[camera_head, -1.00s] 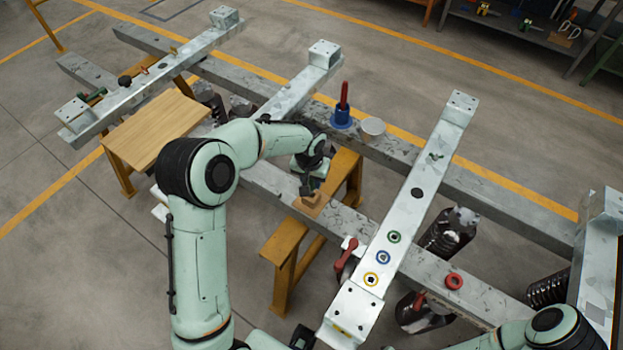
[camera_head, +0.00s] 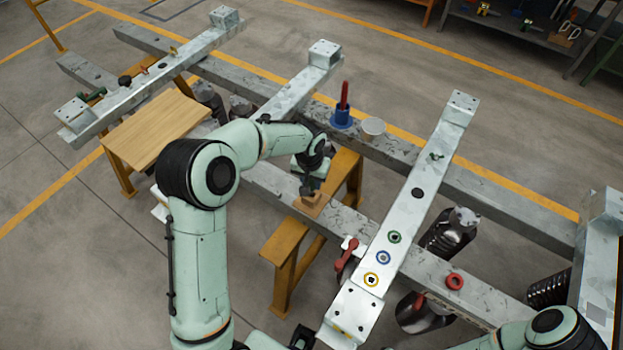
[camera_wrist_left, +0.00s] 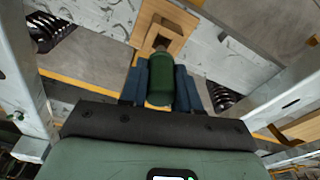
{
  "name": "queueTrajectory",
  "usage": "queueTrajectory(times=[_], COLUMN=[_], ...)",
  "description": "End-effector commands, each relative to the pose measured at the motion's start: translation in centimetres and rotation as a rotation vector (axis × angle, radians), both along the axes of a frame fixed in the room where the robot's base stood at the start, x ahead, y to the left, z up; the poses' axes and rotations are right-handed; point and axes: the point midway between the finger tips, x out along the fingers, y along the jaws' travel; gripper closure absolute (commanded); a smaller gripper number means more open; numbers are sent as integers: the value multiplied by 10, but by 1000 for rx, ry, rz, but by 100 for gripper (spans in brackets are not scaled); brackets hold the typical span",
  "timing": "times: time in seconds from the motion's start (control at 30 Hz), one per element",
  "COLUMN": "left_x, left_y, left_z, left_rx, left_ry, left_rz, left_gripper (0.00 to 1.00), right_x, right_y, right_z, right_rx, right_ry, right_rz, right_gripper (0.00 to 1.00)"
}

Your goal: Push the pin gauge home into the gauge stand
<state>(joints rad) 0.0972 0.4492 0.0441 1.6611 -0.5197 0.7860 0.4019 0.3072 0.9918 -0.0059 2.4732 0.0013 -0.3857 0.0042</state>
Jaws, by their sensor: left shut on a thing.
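The green, round-ended pin gauge (camera_wrist_left: 160,78) is held between the blue fingers of my left gripper (camera_wrist_left: 161,72) in the left wrist view. The gauge stand, a light wooden block (camera_wrist_left: 178,22), lies just beyond its far end, around a dark recess. The gauge's far end meets the stand at that recess; how deep it sits is hidden. In the head view my left gripper (camera_head: 311,188) points down right over the stand (camera_head: 313,207), which rests on the grey beam. The gauge is too small to make out there.
A pale beam with coloured rings (camera_head: 383,257) crosses right of the stand. A red handle (camera_head: 346,254) sits close by. A red pin in a blue base (camera_head: 342,118) and a pale disc (camera_head: 374,126) stand on the far beam. A wooden board (camera_head: 155,128) lies left.

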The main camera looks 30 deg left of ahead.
Motion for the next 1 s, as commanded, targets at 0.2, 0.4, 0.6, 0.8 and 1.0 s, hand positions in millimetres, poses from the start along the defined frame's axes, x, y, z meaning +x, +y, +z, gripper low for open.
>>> queueTrajectory(times=[0.2, 0.4, 0.6, 0.8, 1.0], left_x=[0, 0, 0, 0, 0], left_y=[0, 0, 0, 0, 0], left_z=[-5, -10, -15, -20, -25], left_rx=[0, 0, 0, 0, 0], left_ry=[0, 0, -1, -1, -1], left_rz=[0, 0, 0, 0, 0], left_gripper=[98, 98, 98, 98, 98], right_x=[-2, -4, -5, -7, -8], right_y=[0, 0, 0, 0, 0], right_z=[-4, -7, -11, -14, -18], right_rx=[0, 0, 0, 0, 0], right_ry=[2, 4, 6, 8, 9], right_rz=[0, 0, 0, 0, 0], right_gripper=[57, 57, 57, 57, 57])
